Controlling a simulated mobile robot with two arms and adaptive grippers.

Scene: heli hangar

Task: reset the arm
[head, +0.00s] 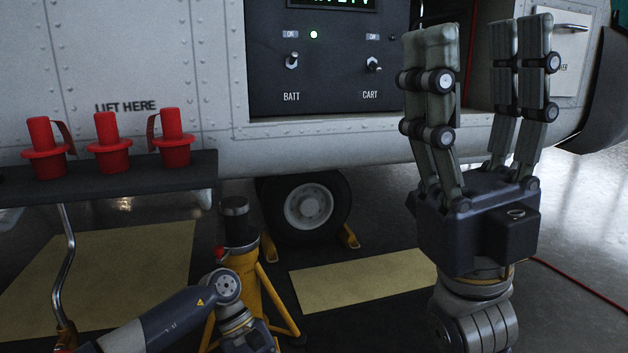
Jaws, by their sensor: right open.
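My right gripper (482,38) stands upright at the right of the head view, in front of the grey helicopter side. Its fingers point up and are spread apart, with nothing between them. It is open and empty. It is close to the dark switch panel (330,88) and hides part of the area right of it. My left arm comes in low from the left, with its elbow bent near the yellow jack. Its fingers do not show in the picture.
Red plugs (109,146) stand on a dark shelf (120,182) at left. A yellow jack (245,290) and a wheel (306,208) are below.

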